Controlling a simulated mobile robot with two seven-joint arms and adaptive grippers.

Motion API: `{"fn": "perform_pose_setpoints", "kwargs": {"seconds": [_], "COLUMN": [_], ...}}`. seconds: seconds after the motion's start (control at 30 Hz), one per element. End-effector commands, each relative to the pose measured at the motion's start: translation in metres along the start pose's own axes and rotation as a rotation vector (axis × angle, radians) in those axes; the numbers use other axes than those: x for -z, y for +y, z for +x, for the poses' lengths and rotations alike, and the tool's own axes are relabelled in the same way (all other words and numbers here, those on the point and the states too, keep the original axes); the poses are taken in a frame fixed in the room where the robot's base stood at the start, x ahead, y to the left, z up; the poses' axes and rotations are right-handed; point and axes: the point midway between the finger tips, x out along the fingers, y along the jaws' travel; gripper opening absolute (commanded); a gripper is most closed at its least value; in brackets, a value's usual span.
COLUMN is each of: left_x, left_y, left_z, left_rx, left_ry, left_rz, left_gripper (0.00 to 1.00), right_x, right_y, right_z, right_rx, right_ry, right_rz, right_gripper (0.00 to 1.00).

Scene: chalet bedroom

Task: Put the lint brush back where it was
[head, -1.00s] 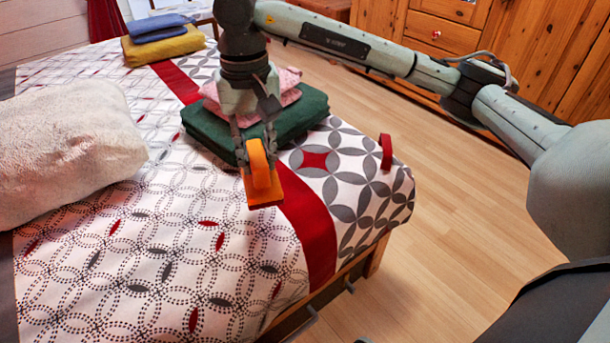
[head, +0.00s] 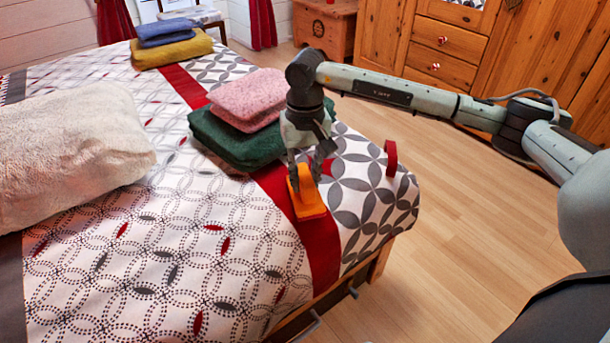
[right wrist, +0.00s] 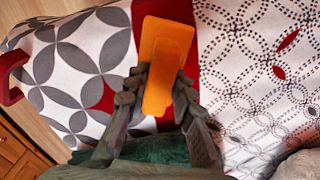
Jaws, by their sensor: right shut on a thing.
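The orange lint brush (head: 311,207) is in my right gripper (head: 306,172), which is shut on its upright handle part. The brush's flat base is over the red stripe of the bedspread, in front of the green folded cloth. I cannot tell whether it touches the bed. In the right wrist view the brush (right wrist: 167,52) sits between the fingers (right wrist: 160,92), with the red stripe and the grey-petal pattern under it. My left gripper is not in view.
A pink folded cloth (head: 250,92) lies on the green one (head: 225,140). A red band-like object (head: 391,158) stands near the bed's right edge. A cream pillow (head: 65,155) is at left. Blue and mustard cloths (head: 172,50) are stacked at the back. The bedspread in front is clear.

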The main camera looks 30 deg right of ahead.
Motion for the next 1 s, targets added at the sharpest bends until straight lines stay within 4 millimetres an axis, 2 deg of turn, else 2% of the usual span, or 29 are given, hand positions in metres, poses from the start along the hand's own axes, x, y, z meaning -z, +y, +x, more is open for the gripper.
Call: {"fn": "perform_pose_setpoints", "kwargs": {"seconds": [0.33,0.37,0.5,0.87,0.93,1.0], "left_x": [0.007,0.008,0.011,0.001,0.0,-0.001], "left_y": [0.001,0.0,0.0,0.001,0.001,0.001], "left_z": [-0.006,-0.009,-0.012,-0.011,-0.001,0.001], "left_rx": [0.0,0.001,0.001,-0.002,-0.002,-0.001], "left_ry": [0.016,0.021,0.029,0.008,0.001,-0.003], "left_rz": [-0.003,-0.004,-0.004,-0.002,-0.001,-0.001], "left_gripper": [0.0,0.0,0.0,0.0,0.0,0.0], "right_x": [0.0,0.0,0.0,0.0,0.001,0.001], "right_y": [0.0,0.0,0.0,0.0,-0.001,0.0], "right_z": [0.002,0.002,0.002,-0.001,-0.006,-0.017], "right_rx": [0.001,0.0,0.0,0.0,0.001,0.001], "right_ry": [0.0,0.0,0.0,0.0,0.002,0.003], "right_rz": [0.0,0.0,0.0,0.0,0.0,0.0], "right_gripper": [0.0,0.27,0.44,0.44,0.44,0.44]}}
